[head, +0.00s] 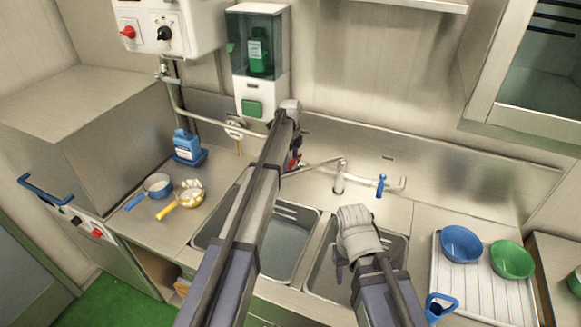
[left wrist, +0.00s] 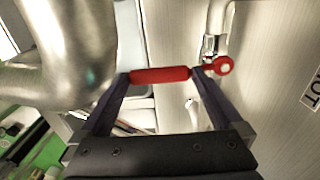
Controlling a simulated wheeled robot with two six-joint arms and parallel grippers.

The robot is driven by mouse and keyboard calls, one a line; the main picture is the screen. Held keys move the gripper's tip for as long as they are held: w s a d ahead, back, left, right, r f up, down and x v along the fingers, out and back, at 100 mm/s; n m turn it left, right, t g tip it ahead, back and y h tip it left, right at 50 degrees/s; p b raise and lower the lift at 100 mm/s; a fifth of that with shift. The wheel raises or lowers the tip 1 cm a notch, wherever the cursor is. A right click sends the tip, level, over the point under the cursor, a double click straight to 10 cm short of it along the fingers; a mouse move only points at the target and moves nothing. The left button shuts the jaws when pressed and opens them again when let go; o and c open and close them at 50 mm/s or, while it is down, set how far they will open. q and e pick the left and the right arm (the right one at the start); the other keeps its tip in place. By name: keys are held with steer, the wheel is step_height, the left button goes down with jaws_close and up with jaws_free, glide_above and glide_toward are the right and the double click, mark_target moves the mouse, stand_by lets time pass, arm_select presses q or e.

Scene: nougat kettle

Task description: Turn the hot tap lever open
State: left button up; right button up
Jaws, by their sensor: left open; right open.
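The red hot tap lever (left wrist: 160,75) lies across the gap between the two fingers of my left gripper (left wrist: 160,80) in the left wrist view. The fingers are apart, near the lever's two ends; contact is unclear. Its round red end (left wrist: 224,65) shows beyond the right finger, beside the metal fitting. In the head view a bit of the red lever (head: 296,161) shows just right of my left arm, under my left gripper (head: 297,142), which is mostly hidden. The tap (head: 340,180) has a spout pointing left. My right gripper (head: 339,270) is open and empty over the right basin.
A blue lever (head: 381,186) is on the tap's right. A soap dispenser (head: 257,60) hangs on the wall behind my left arm. Blue (head: 461,243) and green (head: 512,259) bowls stand on the drainer at right. Two pans (head: 157,184) and a blue bottle (head: 187,144) are at left.

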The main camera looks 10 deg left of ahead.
arm_select(q)
jaws_close()
stand_by(0.9)
